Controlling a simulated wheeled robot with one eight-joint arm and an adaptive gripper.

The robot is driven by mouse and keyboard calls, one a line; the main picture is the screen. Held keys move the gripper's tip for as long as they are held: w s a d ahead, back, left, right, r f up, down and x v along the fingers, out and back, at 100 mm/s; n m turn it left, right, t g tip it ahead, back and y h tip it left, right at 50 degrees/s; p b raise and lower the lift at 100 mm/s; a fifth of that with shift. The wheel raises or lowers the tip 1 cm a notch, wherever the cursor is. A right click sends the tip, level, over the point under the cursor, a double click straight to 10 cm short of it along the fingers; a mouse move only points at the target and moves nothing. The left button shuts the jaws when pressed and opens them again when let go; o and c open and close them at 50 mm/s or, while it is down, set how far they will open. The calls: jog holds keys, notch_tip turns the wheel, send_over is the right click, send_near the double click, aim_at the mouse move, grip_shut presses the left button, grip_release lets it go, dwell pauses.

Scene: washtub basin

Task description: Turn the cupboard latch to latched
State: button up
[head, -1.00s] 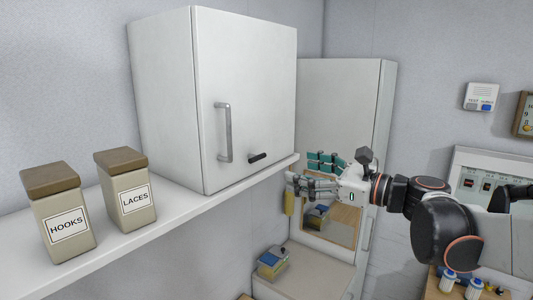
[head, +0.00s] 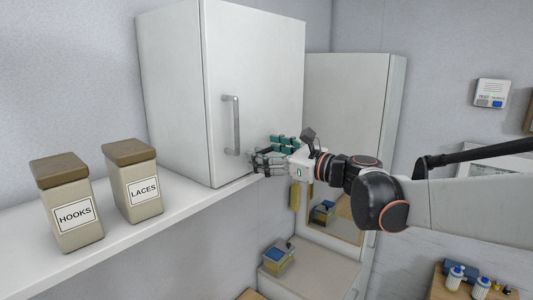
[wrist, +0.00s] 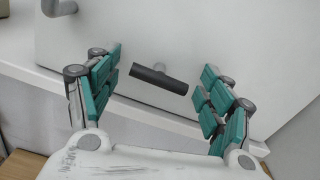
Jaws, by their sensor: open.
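The white cupboard (head: 262,80) stands on a shelf with its door shut. A grey bar handle (head: 237,125) is on the door. The latch (wrist: 158,79) is a dark short bar low on the door, lying nearly along the door's bottom edge with a slight tilt in the wrist view; a grey round pivot shows behind it. My gripper (wrist: 160,88) is open, its teal-padded fingers on either side of the latch and apart from it. In the head view my gripper (head: 267,155) is at the door's lower right and hides the latch.
Two lidded jars, labelled HOOKS (head: 70,205) and LACES (head: 135,183), stand on the white shelf (head: 125,238) left of the cupboard. A tall white cabinet (head: 345,95) is behind my gripper. The shelf edge runs just below the latch.

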jog(key=shift+a, duration=0.1)
jog(key=shift+c, duration=0.5)
jog(key=c, duration=0.8)
jog(key=shift+n, duration=0.3)
jog(key=n+b, duration=0.2)
jog(key=n, duration=0.1)
jog(key=shift+n, duration=0.4)
jog(key=n+b, duration=0.1)
jog(key=n, duration=0.3)
jog(key=shift+n, duration=0.3)
jog(key=n+b, duration=0.1)
jog(key=n, duration=0.3)
jog(key=shift+n+b, duration=0.6)
jog(key=shift+n, duration=1.9)
jog(key=shift+r, duration=0.1)
